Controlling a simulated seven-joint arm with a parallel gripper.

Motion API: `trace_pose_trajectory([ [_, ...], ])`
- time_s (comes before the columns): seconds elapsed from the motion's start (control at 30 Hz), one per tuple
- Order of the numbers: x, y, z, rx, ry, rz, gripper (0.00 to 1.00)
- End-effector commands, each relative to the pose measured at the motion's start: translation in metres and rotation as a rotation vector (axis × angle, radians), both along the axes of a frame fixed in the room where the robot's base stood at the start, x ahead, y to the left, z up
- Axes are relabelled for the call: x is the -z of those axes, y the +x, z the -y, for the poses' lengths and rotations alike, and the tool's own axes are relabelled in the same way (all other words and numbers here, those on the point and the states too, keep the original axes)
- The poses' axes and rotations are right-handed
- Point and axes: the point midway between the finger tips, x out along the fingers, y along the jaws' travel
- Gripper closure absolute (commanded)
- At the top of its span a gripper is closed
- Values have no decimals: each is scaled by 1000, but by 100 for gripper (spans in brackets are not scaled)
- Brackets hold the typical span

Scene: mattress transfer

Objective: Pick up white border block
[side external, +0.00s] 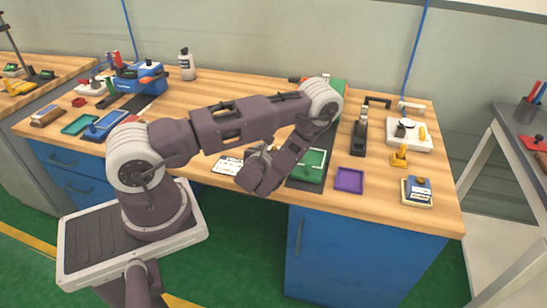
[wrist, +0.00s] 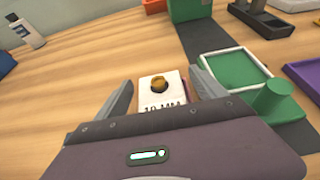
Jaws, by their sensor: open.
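A white block (wrist: 163,92) with a brass knob on top and lettering like "10 MM" on its front shows in the wrist view. It sits on the wooden bench between my open fingers, its lower part hidden by my gripper body. My gripper (wrist: 160,88) is open, one finger on each side of the block, with gaps visible; I cannot tell its height above the bench. In the side view my gripper (side external: 258,172) is low over the bench's front, and the block is not clearly visible there. A green tray with a white border (wrist: 236,50) is to the right.
A green cylindrical knob (wrist: 272,98) stands close to my right finger. A purple tray (side external: 349,180) lies right of the green tray (side external: 312,152). A white bottle (side external: 186,64) stands at the back. The bench left of the block is clear in the wrist view.

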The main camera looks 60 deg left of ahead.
Motion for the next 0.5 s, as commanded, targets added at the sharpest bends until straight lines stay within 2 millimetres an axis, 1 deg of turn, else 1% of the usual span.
trace_pose_trajectory([
  [0.1, 3, 6, -6, 0, 1, -1, 20],
  [0.27, 3, 6, -6, 1, 1, -2, 20],
  [0.3, 3, 6, -6, 1, 1, -2, 24],
  [0.37, 3, 6, -6, 0, 1, -2, 36],
  [0.5, 3, 6, -6, -1, 1, -1, 63],
])
